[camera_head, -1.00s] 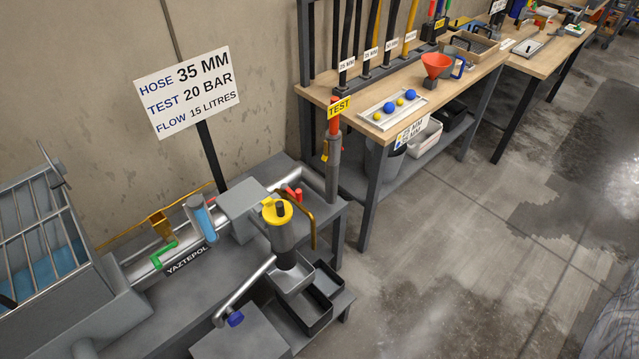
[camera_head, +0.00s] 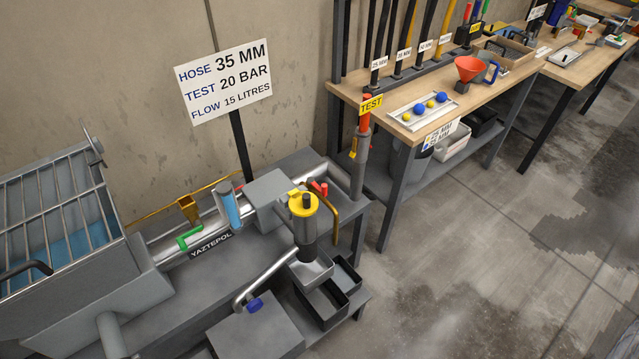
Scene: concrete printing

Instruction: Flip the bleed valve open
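No part is labelled as the bleed valve, and I cannot tell for sure which one it is. A small red fitting (camera_head: 319,187) sits on the pipe, partly hidden behind the yellow-capped grey cylinder (camera_head: 303,205). A bent metal pipe (camera_head: 268,275) with a blue knob (camera_head: 255,305) slopes down to the left from that cylinder. A curved brass-coloured lever (camera_head: 333,210) is beside the cylinder.
The grey pump bench carries a barred hopper (camera_head: 55,215) at left and a pipe marked YAZTEPOL (camera_head: 210,243). Open trays (camera_head: 328,303) lie below the cylinder. A wooden workbench (camera_head: 470,110) stands behind right. The concrete floor (camera_head: 470,260) at right is clear.

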